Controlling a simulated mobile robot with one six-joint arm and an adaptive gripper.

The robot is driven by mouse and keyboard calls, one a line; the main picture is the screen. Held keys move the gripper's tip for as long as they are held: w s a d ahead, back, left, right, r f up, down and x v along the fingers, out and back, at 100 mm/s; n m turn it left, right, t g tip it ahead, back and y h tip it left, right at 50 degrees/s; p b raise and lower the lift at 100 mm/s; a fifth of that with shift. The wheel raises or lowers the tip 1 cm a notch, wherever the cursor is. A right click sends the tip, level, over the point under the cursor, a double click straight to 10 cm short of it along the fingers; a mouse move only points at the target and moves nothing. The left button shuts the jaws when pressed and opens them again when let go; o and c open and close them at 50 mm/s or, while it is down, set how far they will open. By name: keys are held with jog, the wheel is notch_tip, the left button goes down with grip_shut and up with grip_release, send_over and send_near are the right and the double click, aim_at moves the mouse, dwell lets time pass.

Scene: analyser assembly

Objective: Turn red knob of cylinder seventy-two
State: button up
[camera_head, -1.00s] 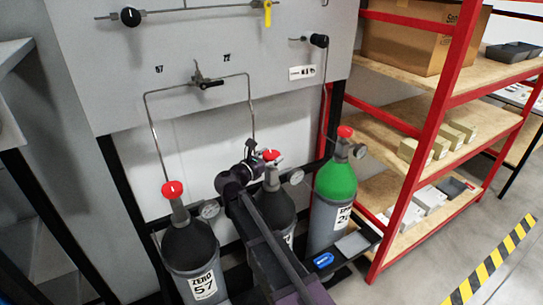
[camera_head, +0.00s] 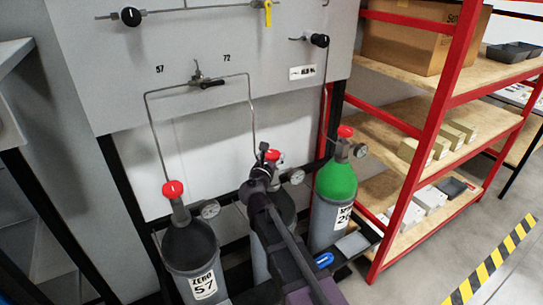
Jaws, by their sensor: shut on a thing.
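The middle gas cylinder (camera_head: 284,206) stands below the panel label 72 (camera_head: 227,57). It is dark on top, and my arm covers its front and its own label. Its red knob (camera_head: 276,155) shows just right of my gripper (camera_head: 267,154). My gripper is at the knob, shut on it, and hides its left part. A pressure gauge (camera_head: 296,176) sits right of the knob.
A dark cylinder marked 57 (camera_head: 190,248) with a red knob (camera_head: 173,189) stands left. A green-topped cylinder (camera_head: 336,180) with a red knob (camera_head: 345,132) stands close right. Thin pipes run up to the grey panel (camera_head: 100,60). Red shelving (camera_head: 442,120) is at right.

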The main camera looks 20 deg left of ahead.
jog(key=shift+w+n+y, duration=0.1)
jog(key=shift+n+y, duration=0.5)
jog(key=shift+y, duration=0.5)
jog(key=o, duration=0.9)
jog(key=shift+o, duration=0.2)
jog(key=s+d, duration=0.2)
jog(key=s, duration=1)
jog(key=shift+w+d, duration=0.1)
